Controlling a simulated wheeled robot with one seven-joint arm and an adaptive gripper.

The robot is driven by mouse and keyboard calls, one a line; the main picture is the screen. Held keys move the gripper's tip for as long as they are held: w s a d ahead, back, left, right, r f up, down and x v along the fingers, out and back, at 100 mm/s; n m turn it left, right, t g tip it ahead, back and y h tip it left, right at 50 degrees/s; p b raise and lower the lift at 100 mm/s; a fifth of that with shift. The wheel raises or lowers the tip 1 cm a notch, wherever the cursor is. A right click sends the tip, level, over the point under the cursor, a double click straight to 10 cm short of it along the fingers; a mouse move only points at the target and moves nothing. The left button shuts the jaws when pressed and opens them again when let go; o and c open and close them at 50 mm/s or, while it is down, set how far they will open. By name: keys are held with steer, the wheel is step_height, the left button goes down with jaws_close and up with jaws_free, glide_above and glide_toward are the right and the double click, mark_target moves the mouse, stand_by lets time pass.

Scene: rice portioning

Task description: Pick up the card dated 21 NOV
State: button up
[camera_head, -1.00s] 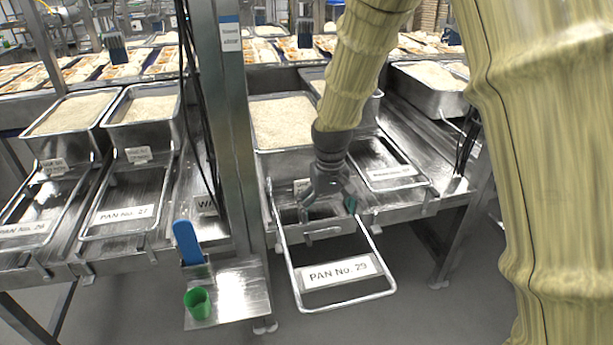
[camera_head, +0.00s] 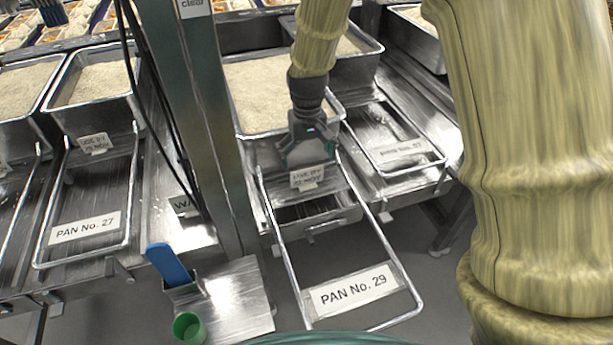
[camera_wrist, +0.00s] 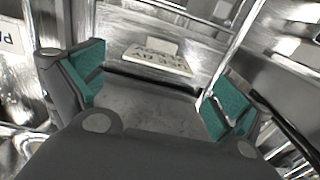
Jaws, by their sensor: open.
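A small white use-by card (camera_head: 308,177) stands at the front of the rice pan behind the frame labelled PAN No. 29; its date is too small to read surely. It also shows in the wrist view (camera_wrist: 158,58), upside down, ahead of and between my fingers. My gripper (camera_head: 308,152) is just above and behind this card in the head view, pointing down. In the wrist view my gripper (camera_wrist: 157,88) is open, with teal pads wide apart and nothing between them. Another card (camera_head: 95,142) stands at the pan above PAN No. 27; its date is also unclear.
The rice pan (camera_head: 240,135) stands close behind my gripper. The wire frame labelled PAN No. 29 (camera_head: 352,290) juts out in front. A steel post (camera_head: 198,110) rises to the left. A blue-handled tool (camera_head: 168,263) and a green cup (camera_head: 188,328) are on a small shelf.

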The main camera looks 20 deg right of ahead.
mark_target(307, 184)
steer(key=shift+f+p, duration=0.4)
steer(key=shift+f, duration=3.75)
steer(key=shift+c, duration=0.4)
steer(key=c, duration=1.5)
